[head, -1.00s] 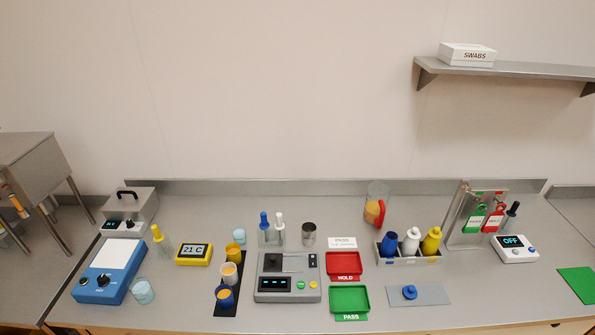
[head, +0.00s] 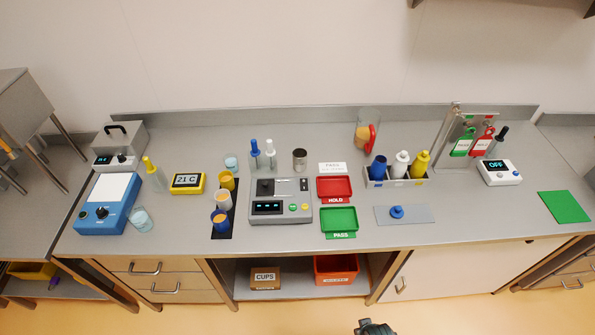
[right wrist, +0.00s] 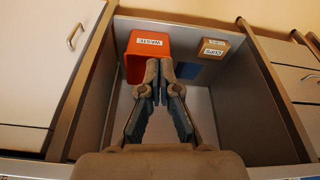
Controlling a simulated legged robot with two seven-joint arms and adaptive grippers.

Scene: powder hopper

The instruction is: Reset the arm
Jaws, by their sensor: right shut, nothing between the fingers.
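My right gripper (right wrist: 161,75) shows in the right wrist view, its two fingers brought together with nothing between them. It points toward the open shelf under the bench, apart from the boxes there. In the head view a dark part of my right gripper or arm (head: 374,327) shows at the bottom edge, in front of the bench. My left gripper is out of view. The steel bench (head: 290,240) stands ahead, with the grey instrument (head: 280,207), red HOLD tray (head: 335,188) and green PASS tray (head: 339,221) on it.
Below the bench sit an orange waste bin (right wrist: 148,52) and a cardboard CUPS box (head: 265,278). Drawers (head: 150,268) and a cupboard door (head: 440,268) flank the shelf. Bottles, cups and a blue device (head: 105,205) stand on the bench. The floor in front is largely clear.

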